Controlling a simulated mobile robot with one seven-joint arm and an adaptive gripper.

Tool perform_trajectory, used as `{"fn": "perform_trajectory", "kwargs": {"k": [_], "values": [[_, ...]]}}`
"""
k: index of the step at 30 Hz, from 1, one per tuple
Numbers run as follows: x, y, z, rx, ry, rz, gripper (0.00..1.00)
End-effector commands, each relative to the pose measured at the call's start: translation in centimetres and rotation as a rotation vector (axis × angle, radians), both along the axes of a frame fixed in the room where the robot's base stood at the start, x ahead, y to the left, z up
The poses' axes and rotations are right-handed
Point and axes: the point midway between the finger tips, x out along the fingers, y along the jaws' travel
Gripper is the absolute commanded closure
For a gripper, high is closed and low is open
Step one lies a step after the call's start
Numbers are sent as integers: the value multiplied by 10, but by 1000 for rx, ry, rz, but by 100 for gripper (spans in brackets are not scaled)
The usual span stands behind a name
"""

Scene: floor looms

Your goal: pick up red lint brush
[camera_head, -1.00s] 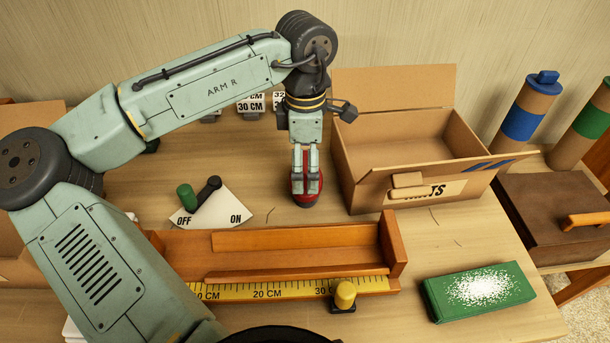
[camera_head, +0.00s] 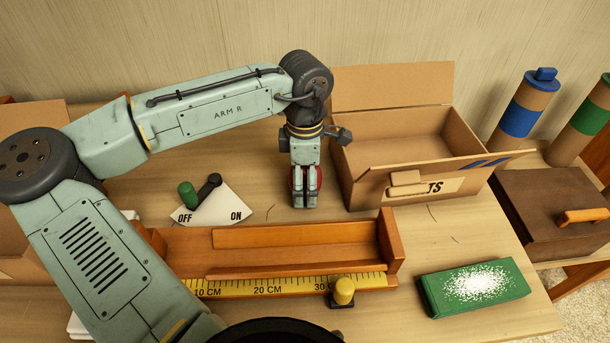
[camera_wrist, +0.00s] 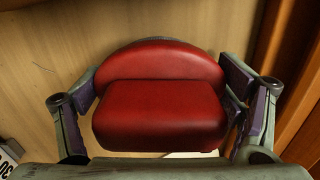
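The red lint brush (camera_wrist: 160,110) fills the middle of the wrist view, a rounded red body between my gripper's two fingers. In the head view only slivers of the red lint brush (camera_head: 319,178) show behind and beside the fingers; the rest is hidden. My gripper (camera_head: 305,204) points straight down over it, left of the cardboard box. In the wrist view my gripper (camera_wrist: 160,108) is open, with a purple-padded finger on each side of the brush. The left pad looks very close to the brush; I cannot tell whether it touches. A narrow gap shows at the right.
An open cardboard box (camera_head: 365,192) stands close on the right. A wooden tray (camera_head: 393,245) with a yellow ruler (camera_head: 235,287) lies in front. An OFF/ON lever plate (camera_head: 222,217) is on the left. A green box (camera_head: 440,298) lies front right.

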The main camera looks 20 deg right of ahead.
Motion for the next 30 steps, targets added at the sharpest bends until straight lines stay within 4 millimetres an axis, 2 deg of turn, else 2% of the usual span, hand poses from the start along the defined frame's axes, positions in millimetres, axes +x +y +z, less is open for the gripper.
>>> {"fn": "perform_trajectory", "kwargs": {"k": [2, 23, 30], "values": [[0, 0, 0, 0, 0, 0, 23], [0, 0, 0, 0, 1, 0, 69], [0, 0, 1, 0, 1, 0, 70]]}}
